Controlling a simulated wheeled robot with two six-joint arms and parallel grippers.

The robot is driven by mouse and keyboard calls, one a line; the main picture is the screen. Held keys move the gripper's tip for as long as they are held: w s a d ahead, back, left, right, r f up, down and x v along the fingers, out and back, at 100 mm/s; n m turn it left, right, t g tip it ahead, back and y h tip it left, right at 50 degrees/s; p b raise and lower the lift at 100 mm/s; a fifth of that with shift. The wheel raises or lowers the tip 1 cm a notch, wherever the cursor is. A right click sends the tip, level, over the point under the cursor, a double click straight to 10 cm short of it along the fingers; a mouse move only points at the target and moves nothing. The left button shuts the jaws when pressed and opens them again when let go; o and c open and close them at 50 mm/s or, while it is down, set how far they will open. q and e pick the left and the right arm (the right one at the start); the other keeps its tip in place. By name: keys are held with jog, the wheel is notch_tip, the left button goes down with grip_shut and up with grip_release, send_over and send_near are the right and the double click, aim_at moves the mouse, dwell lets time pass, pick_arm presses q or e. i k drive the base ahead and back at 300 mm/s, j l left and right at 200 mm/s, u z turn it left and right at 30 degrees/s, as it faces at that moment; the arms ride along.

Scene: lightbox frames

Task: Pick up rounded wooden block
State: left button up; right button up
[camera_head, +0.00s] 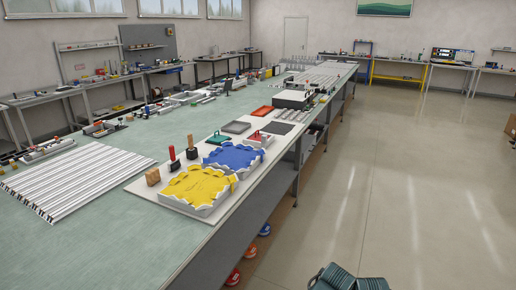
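A small light-brown wooden block (152,177) stands on the near left part of a pale board (172,203) on the long workbench. It looks upright, and its exact shape is too small to tell. A tool with a red handle and dark base (174,160) stands just right of it. Neither of my grippers is in view.
Yellow (197,185) and blue (234,158) wavy-edged trays sit right of the block. Striped strips (75,178) lie to its left. The bench's near left surface (80,250) is bare. The floor (400,190) to the right is largely open. A dark ribbed object (345,279) shows at the bottom edge.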

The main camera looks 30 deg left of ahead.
aim_at(153, 176)
jog(key=i+l+u, duration=0.1)
jog(key=i+u, duration=0.25)
jog(key=i+l+u, duration=0.35)
jog(key=i, duration=0.25)
jog(key=i+l+u, duration=0.2)
jog(key=i+u, duration=0.15)
jog(key=i+l+u, duration=0.25)
jog(key=u, duration=0.2)
jog(key=i+l+u, duration=0.6)
jog(key=l+u, duration=0.3)
